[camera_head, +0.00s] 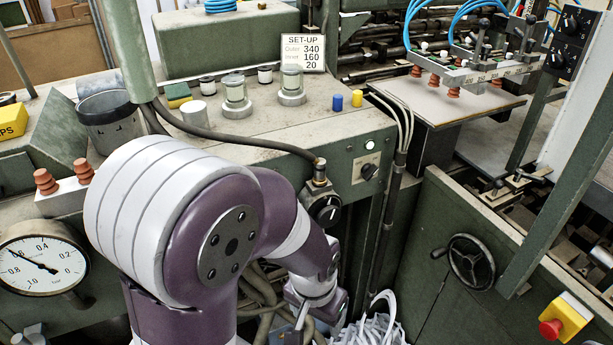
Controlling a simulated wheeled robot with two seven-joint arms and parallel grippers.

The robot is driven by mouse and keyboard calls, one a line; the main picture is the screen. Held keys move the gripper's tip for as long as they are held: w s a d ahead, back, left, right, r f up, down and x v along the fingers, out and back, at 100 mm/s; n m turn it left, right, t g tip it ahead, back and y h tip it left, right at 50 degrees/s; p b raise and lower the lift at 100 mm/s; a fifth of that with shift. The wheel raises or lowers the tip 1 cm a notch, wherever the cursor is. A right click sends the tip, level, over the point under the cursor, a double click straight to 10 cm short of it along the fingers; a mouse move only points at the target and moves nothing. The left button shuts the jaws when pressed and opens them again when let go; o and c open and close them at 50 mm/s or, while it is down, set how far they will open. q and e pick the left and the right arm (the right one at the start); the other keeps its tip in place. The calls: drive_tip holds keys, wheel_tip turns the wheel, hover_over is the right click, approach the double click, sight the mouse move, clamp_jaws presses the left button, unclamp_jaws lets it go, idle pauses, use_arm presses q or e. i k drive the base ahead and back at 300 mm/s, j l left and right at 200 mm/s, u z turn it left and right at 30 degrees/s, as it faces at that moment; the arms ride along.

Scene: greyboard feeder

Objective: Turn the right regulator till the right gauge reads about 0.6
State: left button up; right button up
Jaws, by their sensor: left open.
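A black round regulator knob (324,208) with a white mark sits on the green machine front, below a hose fitting (320,172). A round white gauge (42,265) is at the far left; its dark needle slants from upper left to lower right, and its small scale is hard to read. No second gauge shows; my left arm covers much of the panel between the gauge and the knob. My left gripper (312,318) is low at the bottom centre, below the knob and apart from it, open, with its fingers partly cut off. My right gripper is out of view.
Hoses hang below the panel, near a bin of white paper strips (372,330). A handwheel (471,262) and a red-and-yellow stop button (562,320) are on the right. Cups and jars stand on the machine top.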

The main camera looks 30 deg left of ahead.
sight(326, 213)
drive_tip(key=k+j+u, duration=0.1)
drive_tip(key=u, duration=0.75)
